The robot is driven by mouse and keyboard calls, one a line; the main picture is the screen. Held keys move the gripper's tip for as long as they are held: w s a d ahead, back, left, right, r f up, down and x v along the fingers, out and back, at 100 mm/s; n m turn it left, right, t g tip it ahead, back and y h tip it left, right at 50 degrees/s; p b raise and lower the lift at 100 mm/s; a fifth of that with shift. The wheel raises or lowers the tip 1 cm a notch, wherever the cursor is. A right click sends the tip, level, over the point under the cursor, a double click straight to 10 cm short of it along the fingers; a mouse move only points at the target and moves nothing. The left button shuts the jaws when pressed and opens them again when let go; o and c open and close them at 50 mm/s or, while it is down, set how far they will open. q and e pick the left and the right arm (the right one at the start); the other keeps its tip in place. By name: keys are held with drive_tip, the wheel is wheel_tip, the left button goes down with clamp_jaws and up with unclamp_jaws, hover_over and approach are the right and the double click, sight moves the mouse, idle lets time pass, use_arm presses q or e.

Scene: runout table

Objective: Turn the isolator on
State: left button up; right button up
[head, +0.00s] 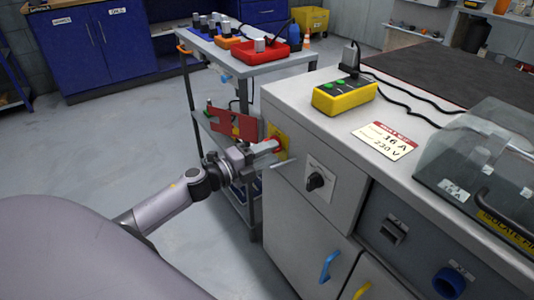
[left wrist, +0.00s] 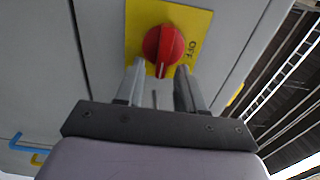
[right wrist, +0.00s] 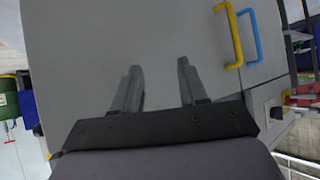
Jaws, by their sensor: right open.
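The isolator is a red rotary knob (left wrist: 164,48) on a yellow plate (left wrist: 140,20) marked OFF on the cabinet side. Its white mark points to the lower edge of the left wrist view, away from the OFF lettering. In the head view the yellow plate (head: 281,133) is partly hidden by my left gripper (head: 266,149). My left gripper (left wrist: 159,66) is open, its fingertips at the knob's near side, one to each side. I cannot tell if they touch it. My right gripper (right wrist: 159,65) is open and empty, facing a plain grey cabinet panel.
A black rotary knob (head: 316,181) sits on the cabinet front. A yellow box with green buttons (head: 345,96) and a rating card (head: 384,140) lie on top, beside a clear cover (head: 480,150). A cart (head: 250,56) stands behind my left gripper. Open floor lies left.

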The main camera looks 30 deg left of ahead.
use_arm(q)
drive_tip(key=v, duration=0.7)
idle(0.5)
idle(0.4)
drive_tip(key=s+d+f+n+g+y, duration=0.4)
drive_tip(key=s+d+f+n+g, duration=0.3)
drive_tip(key=s+d+f+n, duration=1.2)
drive_tip(key=a+r+n+p, duration=0.1)
drive_tip(key=a+r+p, duration=0.3)
drive_tip(key=r+p, duration=1.1)
drive_tip(key=shift+w+r+t+y, duration=0.15)
drive_tip(key=shift+w+t+y, duration=0.1)
drive_tip(key=shift+t+y, duration=0.15)
